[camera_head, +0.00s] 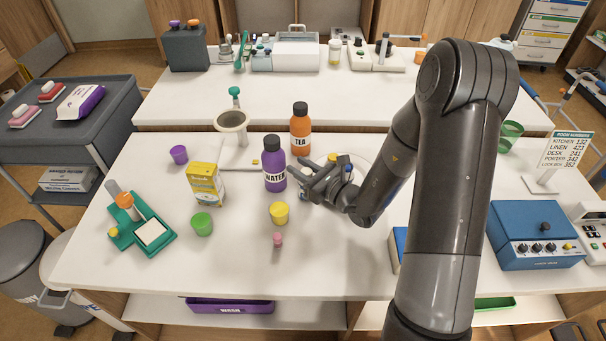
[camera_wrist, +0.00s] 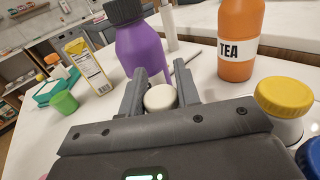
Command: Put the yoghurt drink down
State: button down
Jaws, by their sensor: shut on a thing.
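The yoghurt drink, seen as a round white top (camera_wrist: 160,98), sits between the two fingers of my gripper (camera_wrist: 160,92) in the wrist view. The fingers are shut on it, one on each side. In the head view my gripper (camera_head: 312,182) is low over the middle of the white table (camera_head: 340,265), just right of the purple water bottle (camera_head: 275,172).
An orange tea bottle (camera_head: 300,135) stands behind the gripper. A yellow-lidded white jar (camera_wrist: 284,105) is close on the right. The front middle table is clear.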

jog(key=shift+r, duration=0.45)
jog(key=r, duration=0.2)
jog(key=d+r, duration=0.1)
jog(key=shift+s+r, duration=0.1)
jog(key=shift+r, duration=0.3)
jog(key=s+d+r, duration=0.2)
jog(key=d+r, duration=0.9)
jog(key=r, duration=0.2)
jog(key=w+d, duration=0.2)
jog(key=d, duration=0.5)
jog(key=w+d, duration=0.3)
jog(key=d, duration=0.3)
jog(key=w+a+f, duration=0.2)
jog(key=a+f, duration=0.3)
jog(key=f, duration=0.3)
jog(key=w+a+f, duration=0.3)
jog(key=a+f, duration=0.2)
jog(key=f, duration=0.3)
jog(key=shift+w+a+f, duration=0.1)
